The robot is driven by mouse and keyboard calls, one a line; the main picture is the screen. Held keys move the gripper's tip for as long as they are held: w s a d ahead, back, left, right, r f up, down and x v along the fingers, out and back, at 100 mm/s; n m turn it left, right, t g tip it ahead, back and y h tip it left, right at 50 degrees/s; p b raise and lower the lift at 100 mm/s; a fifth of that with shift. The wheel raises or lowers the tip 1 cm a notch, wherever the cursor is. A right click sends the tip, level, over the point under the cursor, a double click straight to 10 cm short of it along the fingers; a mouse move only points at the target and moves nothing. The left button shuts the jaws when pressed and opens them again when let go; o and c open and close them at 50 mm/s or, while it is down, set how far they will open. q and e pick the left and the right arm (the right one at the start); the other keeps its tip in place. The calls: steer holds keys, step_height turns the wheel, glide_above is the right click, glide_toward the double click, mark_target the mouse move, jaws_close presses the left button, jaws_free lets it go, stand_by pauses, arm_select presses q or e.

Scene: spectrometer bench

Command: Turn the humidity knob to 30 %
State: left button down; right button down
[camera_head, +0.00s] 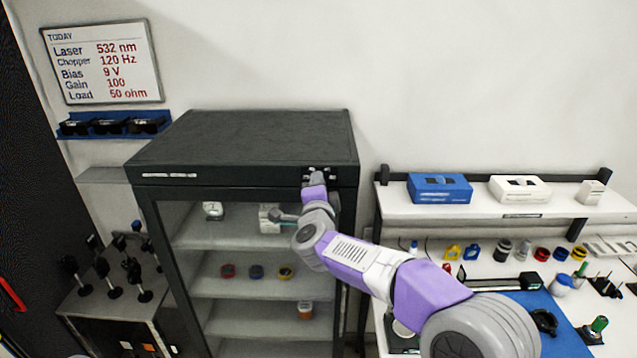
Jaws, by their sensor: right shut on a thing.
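The dark dry cabinet (240,144) stands at the centre with a black front panel along its top edge. My right gripper (319,174) is at the right end of that panel, shut on what seems to be the humidity knob. The gripper covers the knob, so its pointer and the scale marks cannot be read. My left gripper is not in view.
Behind the cabinet's glass door, shelves hold a white gauge (213,210) and several small coloured parts. At right, a shelf carries a blue box (440,188) and a white box (519,188) above a crowded bench. A whiteboard (103,62) hangs upper left.

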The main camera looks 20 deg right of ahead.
stand_by(0.3)
steer(key=c, duration=0.9)
jaws_free()
steer(key=shift+c, duration=0.2)
steer(key=b+v, duration=0.2)
steer(key=v, duration=0.5)
steer(key=shift+s, duration=0.3)
steer(key=shift+a, duration=0.15)
